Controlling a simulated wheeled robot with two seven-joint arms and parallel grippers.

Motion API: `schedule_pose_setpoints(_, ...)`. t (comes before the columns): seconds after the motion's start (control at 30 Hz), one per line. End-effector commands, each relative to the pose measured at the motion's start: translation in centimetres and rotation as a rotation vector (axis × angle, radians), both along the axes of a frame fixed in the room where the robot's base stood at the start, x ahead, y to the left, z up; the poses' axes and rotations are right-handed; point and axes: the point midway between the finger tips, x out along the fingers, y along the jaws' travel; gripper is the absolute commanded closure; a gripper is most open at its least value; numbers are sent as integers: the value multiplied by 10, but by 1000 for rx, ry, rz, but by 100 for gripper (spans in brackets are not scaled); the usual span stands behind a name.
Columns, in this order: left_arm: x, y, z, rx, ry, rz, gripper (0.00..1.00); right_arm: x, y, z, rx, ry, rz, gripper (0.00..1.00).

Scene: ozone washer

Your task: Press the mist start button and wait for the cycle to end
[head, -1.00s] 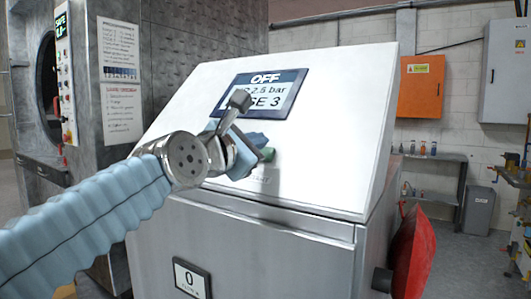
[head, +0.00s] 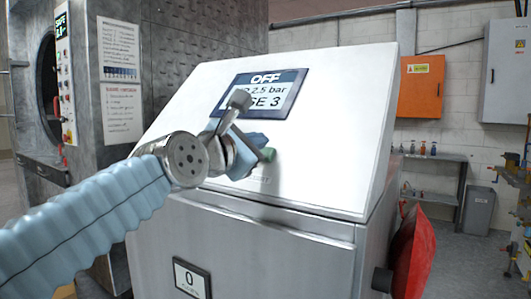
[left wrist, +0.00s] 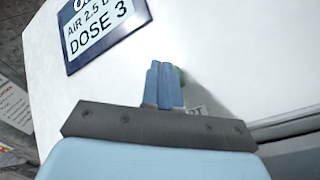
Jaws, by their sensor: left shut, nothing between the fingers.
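The white sloped console (head: 340,90) carries a dark-framed display (head: 263,95) reading OFF, 2.5 bar and DOSE 3. Below it is a green button (head: 268,154), with a faint label under it that is partly hidden. My left gripper (head: 256,152) is shut and empty, its blue fingers pointing at the panel right at the button. In the left wrist view the shut fingers (left wrist: 165,70) cover most of the green button (left wrist: 181,76), which peeks out on their right. I cannot tell whether they touch or press it. My right gripper is not in view.
A metal cabinet with a round opening (head: 48,85) and posted sheets stands at left. A red object (head: 413,252) is at the console's right side. An orange box (head: 422,86) hangs on the back wall, above a shelf with bottles. The floor at right is partly clear.

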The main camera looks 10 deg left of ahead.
Motion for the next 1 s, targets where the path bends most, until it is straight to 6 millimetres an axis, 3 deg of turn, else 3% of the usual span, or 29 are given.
schedule_pose_setpoints(1.0, 6, -2, -6, 0, 0, 0, 100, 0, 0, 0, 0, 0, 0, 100)
